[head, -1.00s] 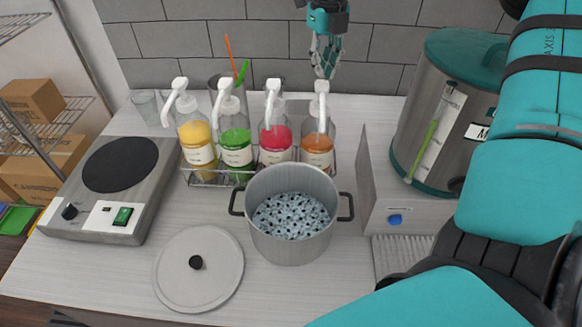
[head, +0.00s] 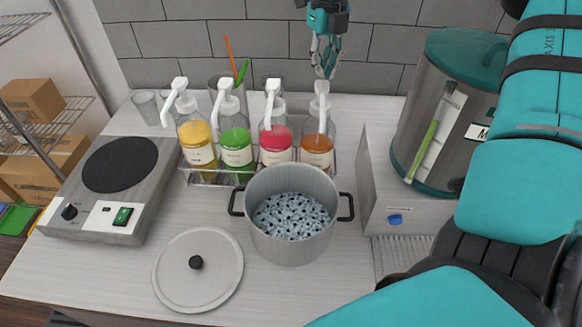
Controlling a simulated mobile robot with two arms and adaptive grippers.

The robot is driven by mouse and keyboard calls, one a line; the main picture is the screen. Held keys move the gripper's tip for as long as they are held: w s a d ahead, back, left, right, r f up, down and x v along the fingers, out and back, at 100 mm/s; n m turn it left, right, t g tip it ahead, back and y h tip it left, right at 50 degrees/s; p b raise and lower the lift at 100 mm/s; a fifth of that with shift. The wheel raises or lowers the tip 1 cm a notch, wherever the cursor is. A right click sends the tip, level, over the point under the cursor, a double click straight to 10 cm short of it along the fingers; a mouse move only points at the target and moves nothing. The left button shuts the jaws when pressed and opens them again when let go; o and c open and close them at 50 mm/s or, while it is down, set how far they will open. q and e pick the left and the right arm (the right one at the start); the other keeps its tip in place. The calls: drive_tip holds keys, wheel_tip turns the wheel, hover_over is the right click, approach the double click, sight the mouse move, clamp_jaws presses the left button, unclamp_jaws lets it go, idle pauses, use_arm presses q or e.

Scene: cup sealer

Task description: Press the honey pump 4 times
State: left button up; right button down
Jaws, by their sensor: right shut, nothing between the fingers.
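Several clear pump bottles with white pump heads stand in a row in a wire rack: yellow (head: 197,140), green (head: 235,143), red (head: 275,142) and amber-brown (head: 317,147). Their labels are too small to read; the amber one looks most like honey. Its white pump head (head: 322,88) stands upright. My right gripper (head: 325,74) is shut and empty, pointing down just above that pump head. I cannot tell whether the fingertips touch it. My left gripper is not in view.
A steel pot (head: 290,245) with dark pearls stands in front of the bottles. Its lid (head: 215,285) lies on the counter. A hot plate (head: 100,215) is at left. A steel dispenser (head: 420,140) stands at right. Glasses (head: 146,106) stand behind.

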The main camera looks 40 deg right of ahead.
sight(323, 84)
drive_tip(key=shift+f, duration=0.1)
drive_tip(key=shift+s+f+b, duration=0.1)
drive_tip(key=shift+f+b, duration=2.3)
drive_tip(key=shift+f, duration=0.35)
drive_tip(key=shift+r, duration=0.1)
drive_tip(key=shift+r+p, duration=1.6)
drive_tip(key=shift+r, duration=1.1)
drive_tip(key=shift+f, duration=0.2)
drive_tip(key=shift+f+b, duration=2.2)
drive_tip(key=shift+f, duration=0.4)
drive_tip(key=shift+r+p, duration=1.75)
drive_tip(key=shift+r, duration=1.05)
